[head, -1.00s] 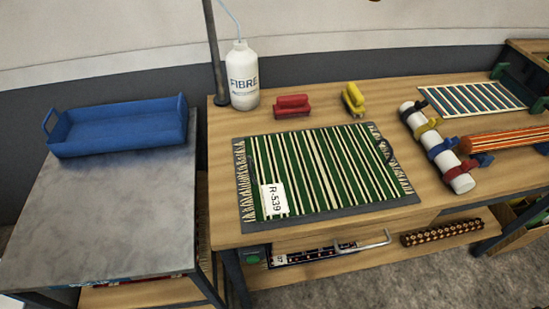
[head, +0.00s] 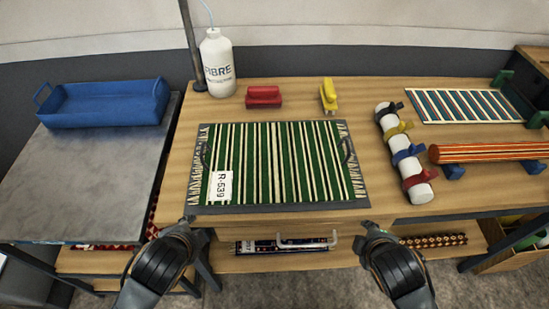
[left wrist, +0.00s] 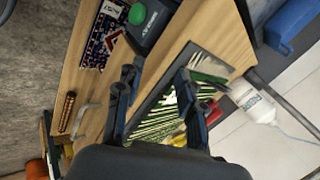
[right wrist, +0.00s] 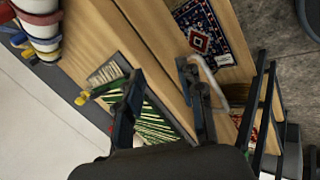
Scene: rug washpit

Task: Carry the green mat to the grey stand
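The green mat (head: 275,165) has white stripes, fringed ends and a white R-539 tag. It lies flat on a dark grey board (head: 285,208) with dark handles at its left and right, on the wooden bench. The grey stand (head: 85,190) is at the left, with a grey top. My left gripper (head: 187,226) is open and empty before the board's near left corner. My right gripper (head: 370,230) is open and empty before the near right corner. Both wrist views show spread fingers, left (left wrist: 157,75) and right (right wrist: 160,72), with the mat partly hidden behind them.
A blue tray (head: 105,105) occupies the stand's back; its front is clear. A white bottle (head: 217,65), red brush (head: 263,96) and yellow brush (head: 329,95) stand behind the mat. A white roll with coloured straps (head: 405,155) lies right. A drawer handle (head: 305,243) protrudes below.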

